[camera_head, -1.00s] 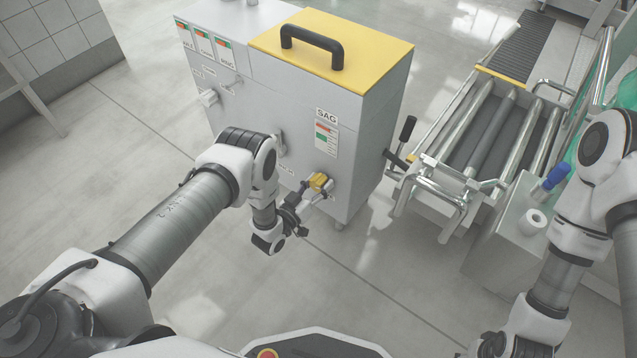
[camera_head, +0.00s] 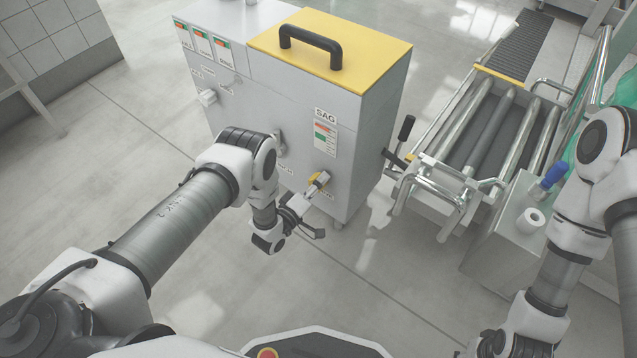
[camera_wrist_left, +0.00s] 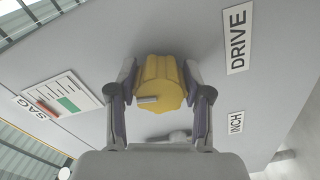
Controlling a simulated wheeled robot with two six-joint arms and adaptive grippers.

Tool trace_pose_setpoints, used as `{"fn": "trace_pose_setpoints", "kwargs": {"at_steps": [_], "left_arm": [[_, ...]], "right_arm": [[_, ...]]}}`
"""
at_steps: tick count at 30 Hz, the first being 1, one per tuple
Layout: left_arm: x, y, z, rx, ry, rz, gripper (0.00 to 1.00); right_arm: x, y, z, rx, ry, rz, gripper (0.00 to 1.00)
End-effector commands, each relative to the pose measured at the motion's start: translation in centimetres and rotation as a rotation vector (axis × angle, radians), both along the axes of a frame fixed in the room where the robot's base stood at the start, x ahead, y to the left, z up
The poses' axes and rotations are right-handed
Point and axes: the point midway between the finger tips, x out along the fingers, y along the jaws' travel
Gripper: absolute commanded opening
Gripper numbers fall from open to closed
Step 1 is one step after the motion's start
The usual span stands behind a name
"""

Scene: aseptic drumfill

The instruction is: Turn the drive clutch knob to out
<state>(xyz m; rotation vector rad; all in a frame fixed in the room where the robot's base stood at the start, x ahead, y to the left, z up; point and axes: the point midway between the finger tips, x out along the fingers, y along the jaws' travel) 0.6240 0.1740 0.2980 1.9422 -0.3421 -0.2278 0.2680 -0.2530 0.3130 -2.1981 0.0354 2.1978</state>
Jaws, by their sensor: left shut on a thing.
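The drive clutch knob is a yellow, lobed knob (camera_wrist_left: 160,84) on the grey front of a machine cabinet. A pale grey bar marks its face and points towards the lower left in the left wrist view. My left gripper (camera_wrist_left: 160,78) has one finger on each side of the knob and is shut on it. In the head view the left gripper (camera_head: 318,184) reaches the lower front of the cabinet and hides most of the knob (camera_head: 315,179). A DRIVE label (camera_wrist_left: 237,38) and an INCH label (camera_wrist_left: 235,125) sit to the right in the wrist view. My right gripper is out of view.
The cabinet (camera_head: 361,135) has a yellow lid (camera_head: 372,48) with a black handle. A SAG label (camera_head: 325,115) is above the knob. A black-handled lever (camera_head: 406,128) projects at its right side, beside a roller conveyor (camera_head: 480,125). The floor in front is clear.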

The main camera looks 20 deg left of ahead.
Motion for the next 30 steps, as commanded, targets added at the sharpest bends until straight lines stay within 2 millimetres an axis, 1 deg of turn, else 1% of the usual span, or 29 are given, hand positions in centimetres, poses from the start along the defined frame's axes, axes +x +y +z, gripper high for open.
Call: {"fn": "trace_pose_setpoints", "kwargs": {"at_steps": [6,12,27,28,30], "left_arm": [[0.05,-0.01,0.08,-0.120,0.042,0.001,0.15],[0.05,-0.01,0.10,-0.181,0.064,0.000,0.15],[0.04,0.00,0.10,-0.201,0.073,0.001,0.15],[0.04,0.00,0.10,-0.201,0.073,0.001,0.53],[0.03,0.00,0.10,-0.201,0.073,0.001,0.74]], "right_arm": [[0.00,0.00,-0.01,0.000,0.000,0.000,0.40],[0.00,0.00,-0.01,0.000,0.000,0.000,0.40],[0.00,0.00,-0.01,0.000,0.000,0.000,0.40],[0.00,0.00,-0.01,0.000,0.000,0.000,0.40],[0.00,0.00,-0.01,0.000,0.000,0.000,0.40]]}}
